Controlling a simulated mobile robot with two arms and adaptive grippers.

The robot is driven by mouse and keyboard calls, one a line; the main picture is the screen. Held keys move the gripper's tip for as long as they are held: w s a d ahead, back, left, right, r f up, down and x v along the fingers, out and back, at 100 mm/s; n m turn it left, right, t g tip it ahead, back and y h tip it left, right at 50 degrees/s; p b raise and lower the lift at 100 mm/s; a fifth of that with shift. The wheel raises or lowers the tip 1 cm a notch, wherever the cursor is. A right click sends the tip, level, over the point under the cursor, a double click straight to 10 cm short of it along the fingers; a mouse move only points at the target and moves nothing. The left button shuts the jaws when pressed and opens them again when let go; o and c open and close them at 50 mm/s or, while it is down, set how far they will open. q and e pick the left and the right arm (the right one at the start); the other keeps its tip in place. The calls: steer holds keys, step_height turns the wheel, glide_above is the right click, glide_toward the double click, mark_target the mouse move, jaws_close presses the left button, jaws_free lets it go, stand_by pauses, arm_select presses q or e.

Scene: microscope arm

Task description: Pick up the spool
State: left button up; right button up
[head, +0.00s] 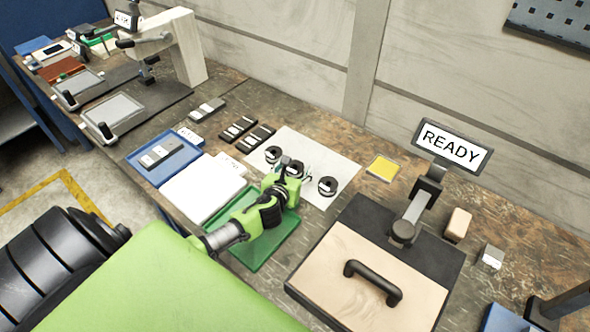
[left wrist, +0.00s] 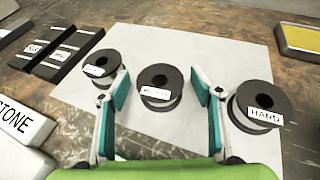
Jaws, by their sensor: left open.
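Three black spools with white labels stand in a row on a white sheet (head: 328,163). In the left wrist view the left spool (left wrist: 101,66) and middle spool (left wrist: 160,92) have labels too small to read; the right spool (left wrist: 262,108) reads HARD. In the head view the left spool (head: 272,154) and right spool (head: 327,186) show clearly, while my gripper mostly hides the middle one. My left gripper (left wrist: 160,76) is open and empty, its fingers on either side of the middle spool in the picture. I cannot tell whether they touch it. My right gripper is not in view.
A green tray (head: 262,252) lies under my left forearm. A blue tray (head: 143,163), white block (head: 205,188) and dark bars (head: 247,133) are to the left. A yellow pad (head: 383,168), READY sign (head: 452,146) and handled board (head: 350,290) are to the right.

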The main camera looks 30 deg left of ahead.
arm_select(q)
steer(key=shift+w, duration=0.1)
steer(key=c, duration=1.3)
steer(key=shift+r, duration=0.65)
steer(key=s+d+r, duration=0.2)
steer(key=s+r, duration=0.9)
steer(key=s, duration=0.2)
steer(key=shift+s+d+r+b, duration=0.3)
steer(key=shift+s+r+b, duration=0.05)
steer(key=shift+d, duration=0.1)
